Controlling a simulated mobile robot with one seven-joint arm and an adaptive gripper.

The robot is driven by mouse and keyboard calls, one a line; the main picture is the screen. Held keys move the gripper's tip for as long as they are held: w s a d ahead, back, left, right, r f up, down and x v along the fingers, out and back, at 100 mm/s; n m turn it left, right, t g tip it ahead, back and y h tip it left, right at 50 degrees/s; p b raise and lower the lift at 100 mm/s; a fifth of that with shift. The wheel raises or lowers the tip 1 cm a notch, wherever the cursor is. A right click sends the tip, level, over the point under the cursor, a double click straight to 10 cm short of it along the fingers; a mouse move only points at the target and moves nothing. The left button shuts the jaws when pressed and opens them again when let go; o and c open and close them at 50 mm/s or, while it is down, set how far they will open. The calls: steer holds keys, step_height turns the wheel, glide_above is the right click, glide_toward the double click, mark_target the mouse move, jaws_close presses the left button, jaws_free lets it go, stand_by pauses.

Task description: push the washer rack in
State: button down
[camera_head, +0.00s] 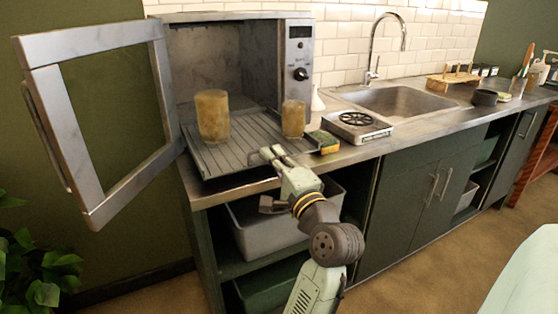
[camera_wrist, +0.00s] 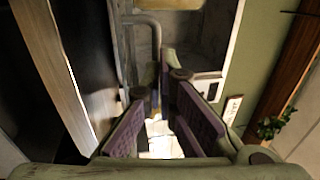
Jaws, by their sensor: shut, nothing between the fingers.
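The washer (camera_head: 212,16) is a metal box on the counter with its framed door (camera_head: 60,128) swung open to the left. The washer rack (camera_head: 222,160) is a grey ribbed tray that sticks out of the opening toward me. Two amber glasses stand on it: a larger one (camera_head: 212,116) left of the middle and a smaller one (camera_head: 293,118) at the right. My gripper (camera_head: 268,153) is shut and empty at the rack's front right edge. Whether it touches the rack I cannot tell. In the wrist view its purple-padded fingers show, with the scene ahead partly hidden.
A yellow-green sponge (camera_head: 324,141) lies right of the rack, beside a small portable burner (camera_head: 356,127). The sink (camera_head: 398,101) is further right. Grey bins (camera_head: 262,228) sit on the shelf under the counter. The open door takes up the left side.

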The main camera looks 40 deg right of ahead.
stand_by(0.3)
steer(key=f+x, duration=0.1)
steer(key=x, duration=0.6)
steer(key=f+x, duration=0.1)
steer(key=x, duration=0.6)
steer(key=f+p+x, duration=0.1)
steer(key=f+x, duration=0.1)
steer(key=x, duration=0.5)
steer(key=shift+w+d, duration=0.1)
steer(key=shift+w, duration=0.35)
step_height(320, 180, up, 10)
steer(key=g+b, duration=0.3)
glide_toward(242, 132)
steer(key=shift+y, duration=0.4)
steer(key=w+d+p, duration=0.1)
steer(key=w, duration=0.2)
steer(key=w+d+r+p, duration=0.1)
steer(key=w, duration=0.2)
steer(key=w+d+p, duration=0.1)
steer(key=w, duration=0.2)
steer(key=shift+w+r, duration=0.3)
steer(key=shift+r, duration=0.1)
